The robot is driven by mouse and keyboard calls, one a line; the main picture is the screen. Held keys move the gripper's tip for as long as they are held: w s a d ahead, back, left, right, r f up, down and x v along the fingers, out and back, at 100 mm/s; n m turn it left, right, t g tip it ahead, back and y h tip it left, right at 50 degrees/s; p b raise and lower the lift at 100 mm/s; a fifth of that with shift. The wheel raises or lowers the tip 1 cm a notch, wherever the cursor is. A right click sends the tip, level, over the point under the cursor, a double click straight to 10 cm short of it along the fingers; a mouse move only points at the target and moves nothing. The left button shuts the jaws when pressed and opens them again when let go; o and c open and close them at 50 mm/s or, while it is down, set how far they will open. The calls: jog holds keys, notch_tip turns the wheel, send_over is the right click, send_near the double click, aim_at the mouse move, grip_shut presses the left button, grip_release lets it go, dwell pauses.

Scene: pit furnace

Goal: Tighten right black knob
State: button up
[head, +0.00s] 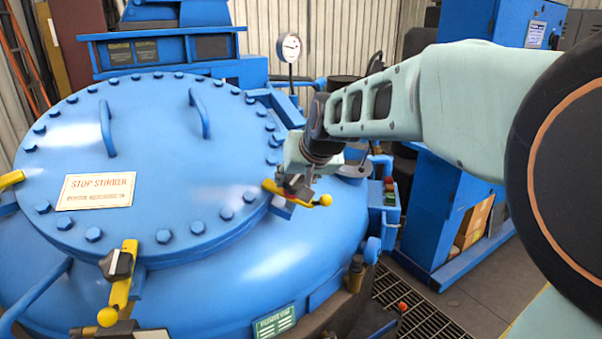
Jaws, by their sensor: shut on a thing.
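The blue round furnace lid (165,155) carries yellow clamps with black knobs around its rim. The right clamp (312,202) has a yellow bar with a round yellow ball at its right end. My gripper (297,187) comes down over the middle of this clamp and is shut on its black knob. The knob is mostly hidden by the fingers, so its turn cannot be seen. A second clamp at the front of the lid has a black knob (117,264) in plain view, with a yellow ball below it.
Two blue handles (199,113) stand up from the lid. A round gauge (290,48) stands behind it. A blue box with coloured buttons (388,190) is right of my gripper. Another yellow clamp (11,179) shows at the left edge. A floor grate (415,318) lies front right.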

jog(key=m+h+b, duration=0.1)
jog(key=m, duration=0.2)
jog(key=m+b, duration=0.1)
jog(key=m, duration=0.1)
jog(key=m+h+b, duration=0.1)
jog(key=b, duration=0.1)
jog(key=shift+w+f+m+h, duration=0.1)
jog(key=shift+f+m+h, duration=0.05)
jog(key=shift+m+h, duration=0.2)
jog(key=shift+m+g+h+b, duration=0.3)
jog(key=shift+m+b, duration=0.25)
jog(key=shift+m, duration=0.4)
jog(key=m, duration=0.1)
jog(key=m+h, duration=0.1)
jog(key=m, duration=0.1)
jog(key=m+g, duration=0.1)
jog(key=shift+d+r+m, duration=0.1)
jog(key=shift+r+m, duration=0.15)
jog(key=shift+m, duration=0.05)
jog(key=shift+m+g+h+p, duration=0.45)
jog(key=shift+m+g+p, duration=0.3)
jog(key=shift+m, duration=1.25)
jog(key=shift+f, duration=0.1)
jog(key=o, duration=1.2)
jog(key=shift+c, duration=0.2)
